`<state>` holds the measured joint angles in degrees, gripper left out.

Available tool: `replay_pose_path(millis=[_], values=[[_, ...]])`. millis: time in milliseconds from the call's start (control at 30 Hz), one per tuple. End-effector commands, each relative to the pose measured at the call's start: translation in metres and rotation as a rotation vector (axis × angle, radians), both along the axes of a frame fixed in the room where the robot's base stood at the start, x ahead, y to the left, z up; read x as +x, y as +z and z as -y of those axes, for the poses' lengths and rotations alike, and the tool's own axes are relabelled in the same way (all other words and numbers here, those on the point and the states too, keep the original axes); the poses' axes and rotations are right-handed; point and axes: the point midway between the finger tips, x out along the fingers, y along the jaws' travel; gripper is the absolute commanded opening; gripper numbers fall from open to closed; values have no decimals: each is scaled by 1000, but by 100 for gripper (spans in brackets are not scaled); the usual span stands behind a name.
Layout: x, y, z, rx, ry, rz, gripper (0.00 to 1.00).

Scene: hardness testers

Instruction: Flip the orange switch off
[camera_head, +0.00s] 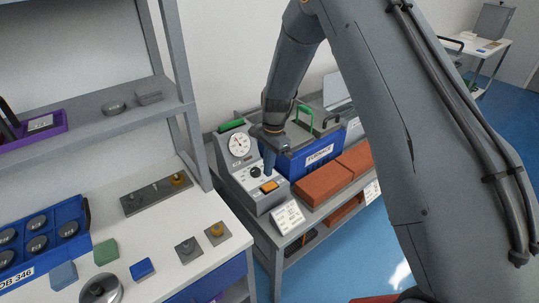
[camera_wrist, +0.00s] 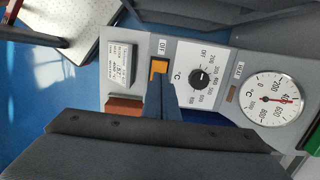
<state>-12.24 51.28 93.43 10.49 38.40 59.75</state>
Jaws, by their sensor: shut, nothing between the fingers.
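The orange switch (camera_head: 269,186) is on the sloped front of a grey control box (camera_head: 258,203) left of the blue furnace. In the wrist view the orange switch (camera_wrist: 159,66) lies beside a small label that seems to read OFF. My gripper (camera_head: 269,170) is shut and empty, pointing down just above and behind the switch. In the wrist view my gripper's fingertip (camera_wrist: 160,88) overlaps the lower edge of the switch. I cannot tell whether it touches. The switch's tilt is too small to read.
A black knob (camera_wrist: 201,78) on a white dial and a round temperature gauge (camera_wrist: 273,99) share the panel. The blue furnace (camera_head: 306,158) and red bricks (camera_head: 322,182) stand to the right. A white sign card (camera_head: 288,216) stands in front. A shelf post (camera_head: 179,80) rises at left.

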Motion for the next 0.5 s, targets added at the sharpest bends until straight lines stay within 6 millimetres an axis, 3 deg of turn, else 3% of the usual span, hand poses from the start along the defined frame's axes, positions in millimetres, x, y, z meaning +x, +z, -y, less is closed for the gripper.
replay_pose_path(millis=[200, 500], values=[[-4, -32, -3, 0, 1, -2, 0], [-4, -53, -6, 0, 1, 0, 0]])
